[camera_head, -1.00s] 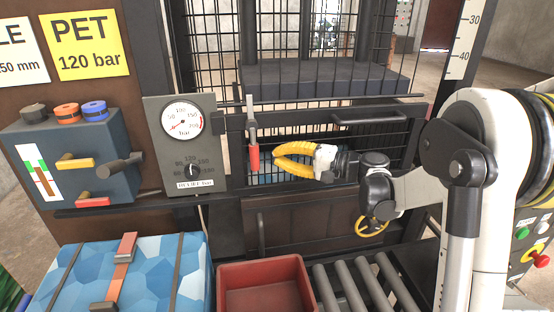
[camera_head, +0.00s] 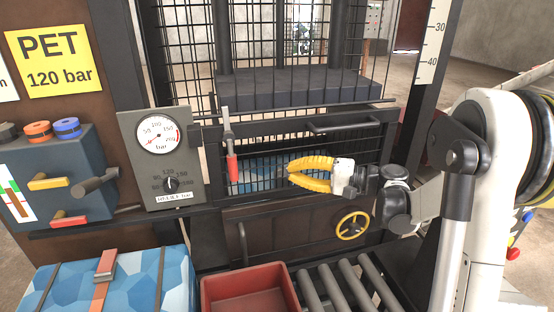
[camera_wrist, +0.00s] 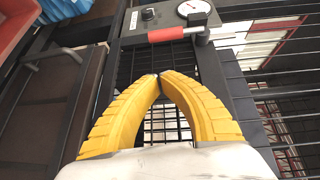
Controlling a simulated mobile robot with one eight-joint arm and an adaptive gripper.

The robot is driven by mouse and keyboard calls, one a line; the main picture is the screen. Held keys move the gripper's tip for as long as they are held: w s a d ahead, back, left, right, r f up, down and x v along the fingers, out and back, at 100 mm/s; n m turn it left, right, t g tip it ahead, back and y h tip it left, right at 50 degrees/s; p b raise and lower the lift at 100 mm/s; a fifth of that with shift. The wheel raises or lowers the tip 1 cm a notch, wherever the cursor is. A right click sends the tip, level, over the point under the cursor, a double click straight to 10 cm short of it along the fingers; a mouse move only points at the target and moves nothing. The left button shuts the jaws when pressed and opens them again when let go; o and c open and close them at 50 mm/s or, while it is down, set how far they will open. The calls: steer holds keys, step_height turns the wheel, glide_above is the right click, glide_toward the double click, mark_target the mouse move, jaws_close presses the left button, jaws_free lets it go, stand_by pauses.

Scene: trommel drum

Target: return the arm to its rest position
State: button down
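My gripper (camera_head: 291,171) has two yellow ribbed fingers and a white palm. It hangs in front of the dark mesh gate, to the right of the red-handled lever (camera_head: 231,165) and apart from it. In the wrist view the fingertips (camera_wrist: 158,77) meet, with nothing between them. The red handle also shows in the wrist view (camera_wrist: 167,34), beyond the fingertips. My white arm stands at the right of the head view, with the forearm reaching left to the gripper.
A pressure gauge panel (camera_head: 161,188) and a valve box (camera_head: 40,190) stand at left. Below are a blue strapped bale (camera_head: 125,280), a red bin (camera_head: 250,271) and grey rollers (camera_head: 350,285). A yellow handwheel (camera_head: 353,225) sits below the gripper, near the arm.

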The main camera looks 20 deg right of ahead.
steer(key=s+a+f+n+g+h+b, duration=0.1)
steer(key=s+a+f+g+h+b, duration=0.25)
steer(key=s+a+h, duration=0.4)
steer(key=s+d+f+n+h+b, duration=0.1)
steer(key=s+d+f+n+h, duration=0.1)
steer(key=s, duration=0.7)
steer(key=s+d+f+n+t+h+b, duration=0.1)
steer(key=s+d+f+n+h, duration=0.2)
steer(key=s+f, duration=0.3)
steer(key=s+h, duration=0.1)
steer(key=s, duration=0.2)
steer(key=shift+s+h+b, duration=0.3)
steer(key=shift+s+h, duration=0.05)
steer(key=shift+f, duration=0.1)
